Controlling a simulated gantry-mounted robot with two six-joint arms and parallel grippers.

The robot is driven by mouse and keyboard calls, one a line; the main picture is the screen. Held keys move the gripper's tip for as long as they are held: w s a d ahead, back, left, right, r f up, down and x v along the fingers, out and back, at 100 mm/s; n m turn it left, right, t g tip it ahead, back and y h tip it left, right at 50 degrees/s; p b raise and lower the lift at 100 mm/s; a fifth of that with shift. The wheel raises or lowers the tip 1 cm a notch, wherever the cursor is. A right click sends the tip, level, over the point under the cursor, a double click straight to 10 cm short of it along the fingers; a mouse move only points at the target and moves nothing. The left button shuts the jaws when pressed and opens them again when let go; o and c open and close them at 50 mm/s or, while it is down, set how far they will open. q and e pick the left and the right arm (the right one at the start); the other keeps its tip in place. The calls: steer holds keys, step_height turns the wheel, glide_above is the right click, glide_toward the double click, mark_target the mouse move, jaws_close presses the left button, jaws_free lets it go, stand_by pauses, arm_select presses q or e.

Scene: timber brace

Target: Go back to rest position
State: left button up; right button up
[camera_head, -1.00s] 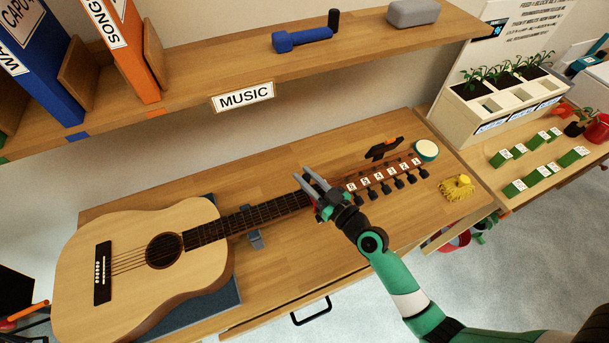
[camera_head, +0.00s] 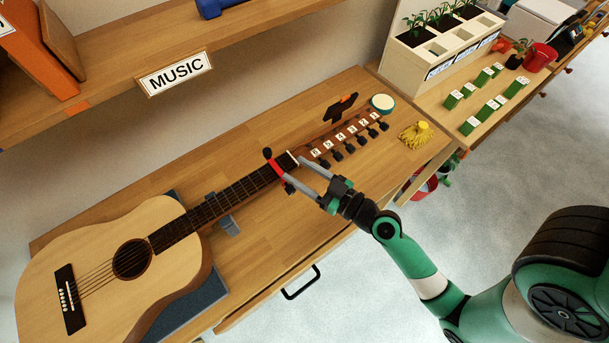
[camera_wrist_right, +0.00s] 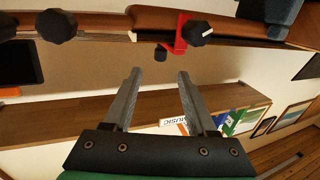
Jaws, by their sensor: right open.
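My right gripper (camera_head: 294,170) is open, with nothing between its fingers. It is close to the guitar's neck, near the nut, on the front side. The wrist view shows the two fingers apart (camera_wrist_right: 159,74). A red capo (camera_head: 276,166) with black ends sits at the guitar neck just past the fingertips. The wrist view shows the red capo (camera_wrist_right: 180,36) ahead of the fingers, apart from them. The acoustic guitar (camera_head: 175,265) lies face up on the workbench. My left gripper is out of view.
The workbench (camera_head: 285,235) has clear wood in front of the neck. A black tuner-like item (camera_head: 341,107), a round white-topped tin (camera_head: 382,103) and a yellow cloth (camera_head: 415,134) lie near the headstock. A shelf (camera_head: 140,65) with a MUSIC sign overhangs behind.

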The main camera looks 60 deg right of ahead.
steer(key=shift+s+a, duration=0.15)
steer(key=shift+s, duration=0.6)
